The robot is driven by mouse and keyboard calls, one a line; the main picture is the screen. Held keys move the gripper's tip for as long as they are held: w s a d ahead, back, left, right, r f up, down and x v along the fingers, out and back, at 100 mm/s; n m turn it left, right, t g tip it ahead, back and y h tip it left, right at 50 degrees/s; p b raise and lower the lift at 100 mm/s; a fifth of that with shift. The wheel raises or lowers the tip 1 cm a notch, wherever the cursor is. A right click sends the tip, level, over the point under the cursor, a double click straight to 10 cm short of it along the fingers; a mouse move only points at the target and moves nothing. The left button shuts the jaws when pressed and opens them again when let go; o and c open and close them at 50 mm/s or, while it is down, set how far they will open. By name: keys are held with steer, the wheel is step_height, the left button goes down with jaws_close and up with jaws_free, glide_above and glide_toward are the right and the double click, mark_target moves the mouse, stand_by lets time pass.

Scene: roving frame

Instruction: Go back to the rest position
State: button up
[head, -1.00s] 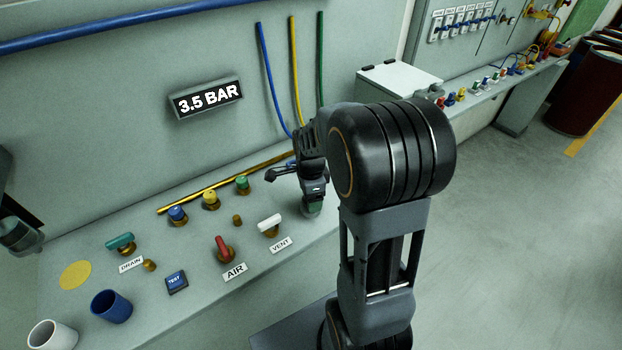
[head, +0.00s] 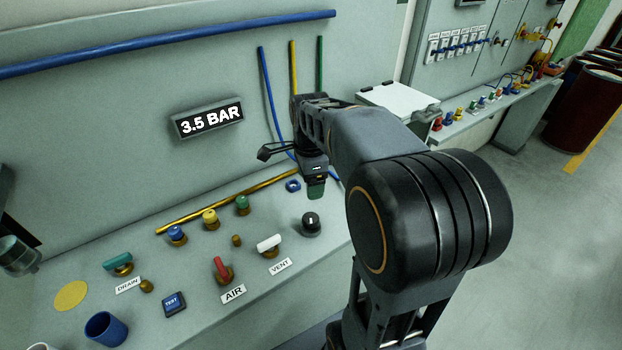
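My gripper (head: 316,188) hangs downward over the back right of the bench panel. It is above and apart from a black round knob (head: 311,225) with a white mark. A dark green tip shows at its lower end. From this side I cannot tell whether the fingers are apart or together, or whether anything is between them. My arm bends from the gripper to the large black joint at the right and hides part of the bench.
The bench (head: 205,275) carries a red AIR lever (head: 221,268), a white VENT lever (head: 269,244), a teal DRAIN lever (head: 117,261), a TEST button (head: 174,303) and a blue cup (head: 106,328). A "3.5 BAR" display (head: 209,119) is on the wall. Open floor (head: 560,230) lies right.

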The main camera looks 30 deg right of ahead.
stand_by(0.4)
steer(key=s+a+f+n+t, duration=0.1)
steer(key=s+a+n, duration=0.3)
steer(key=n, duration=0.6)
steer(key=s+a+n+t, duration=0.3)
steer(key=s+n, duration=0.3)
steer(key=n, duration=0.4)
steer(key=shift+a+f+n, duration=0.3)
steer(key=shift+a+f, duration=0.1)
steer(key=shift+a, duration=0.2)
steer(key=shift+s, duration=0.1)
stand_by(1.8)
